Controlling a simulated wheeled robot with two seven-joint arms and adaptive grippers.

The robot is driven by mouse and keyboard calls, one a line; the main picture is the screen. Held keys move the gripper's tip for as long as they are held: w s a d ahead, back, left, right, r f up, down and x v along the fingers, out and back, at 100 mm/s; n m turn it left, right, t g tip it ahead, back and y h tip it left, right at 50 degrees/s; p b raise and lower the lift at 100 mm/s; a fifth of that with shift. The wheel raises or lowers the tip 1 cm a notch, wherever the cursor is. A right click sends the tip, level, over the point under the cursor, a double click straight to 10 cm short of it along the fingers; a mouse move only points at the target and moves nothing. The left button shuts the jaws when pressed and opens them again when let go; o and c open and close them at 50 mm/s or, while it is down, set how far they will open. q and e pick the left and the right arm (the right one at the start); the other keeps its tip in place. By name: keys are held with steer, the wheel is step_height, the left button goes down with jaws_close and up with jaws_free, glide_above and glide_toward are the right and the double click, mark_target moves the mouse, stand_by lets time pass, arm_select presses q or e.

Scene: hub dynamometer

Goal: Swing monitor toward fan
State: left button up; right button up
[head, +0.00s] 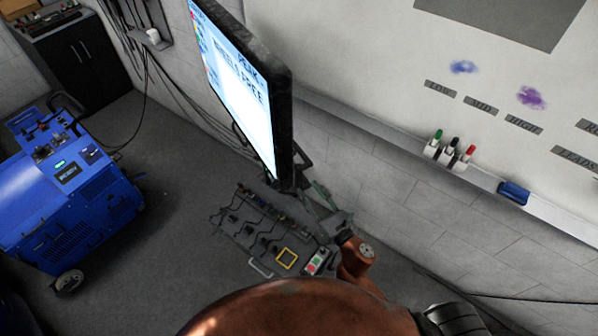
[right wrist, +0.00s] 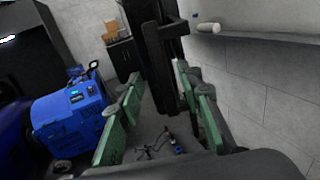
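The monitor (head: 280,110) has a thin dark frame and a lit white and blue screen, turned toward the left of the head view. My right gripper (head: 317,193) is at the monitor's lower right edge. In the right wrist view its green-padded fingers (right wrist: 163,85) are spread apart, with the monitor's dark edge (right wrist: 158,45) between and beyond their tips. I cannot tell whether either finger touches it. No fan is clearly recognisable. My left gripper is not in view.
A blue wheeled machine (head: 62,190) stands on the floor at left. A panel (head: 240,240) with cables and buttons lies below the monitor. A whiteboard ledge (head: 400,148) with markers and a blue eraser (head: 513,192) runs along the right wall. Grey floor left of the panel is clear.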

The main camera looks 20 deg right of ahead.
mark_target(300, 180)
steer(key=p+x, duration=0.1)
steer(key=x, duration=0.6)
steer(key=shift+w+f+p, duration=0.1)
steer(key=shift+w+p, duration=0.1)
steer(key=shift+p, duration=0.1)
steer(key=shift+c, duration=0.6)
jaws_close()
